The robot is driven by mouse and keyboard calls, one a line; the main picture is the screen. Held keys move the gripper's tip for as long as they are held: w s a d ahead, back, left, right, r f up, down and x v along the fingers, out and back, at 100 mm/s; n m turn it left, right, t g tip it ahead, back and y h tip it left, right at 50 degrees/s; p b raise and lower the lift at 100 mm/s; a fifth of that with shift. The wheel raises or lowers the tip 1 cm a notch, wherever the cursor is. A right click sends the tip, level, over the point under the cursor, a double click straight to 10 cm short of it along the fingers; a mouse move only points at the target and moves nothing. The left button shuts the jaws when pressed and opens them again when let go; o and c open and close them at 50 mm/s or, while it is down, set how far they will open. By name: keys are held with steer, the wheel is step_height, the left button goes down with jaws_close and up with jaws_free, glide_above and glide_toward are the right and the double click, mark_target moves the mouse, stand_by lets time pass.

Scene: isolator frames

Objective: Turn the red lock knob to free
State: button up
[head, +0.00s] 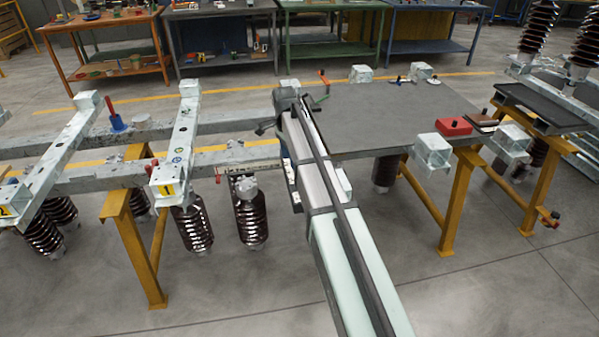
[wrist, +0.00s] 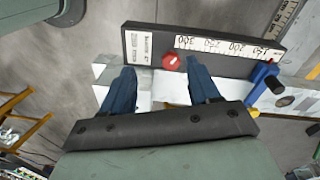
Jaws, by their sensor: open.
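The red lock knob (wrist: 171,62) is a small round knob with a pale mark on its face. It sits on a dark bar (wrist: 150,48) with a white label and a number scale. My gripper (wrist: 160,66) is open in the wrist view, its two blue fingers apart. In the head view my arm reaches away to the workbench's left end, and I cannot make out the knob or the gripper fingers.
A blue handle (wrist: 265,78) stands close right of the fingers. Pale metal beams (head: 215,160) run left, with brown insulators (head: 250,218) below. A dark tabletop (head: 390,115) lies right of my arm, with a red box (head: 454,127) and a red-and-green clamp (head: 322,88) on it.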

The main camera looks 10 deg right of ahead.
steer(key=w+d+r+m, duration=0.1)
steer(key=w+d+r, duration=0.1)
steer(key=d+r, duration=0.25)
steer(key=shift+t+y, duration=0.3)
steer(key=shift+t, duration=0.1)
steer(key=f, duration=0.8)
steer(key=a+f, duration=0.1)
steer(key=f, duration=0.4)
steer(key=shift+s, duration=0.25)
steer(key=c, duration=1)
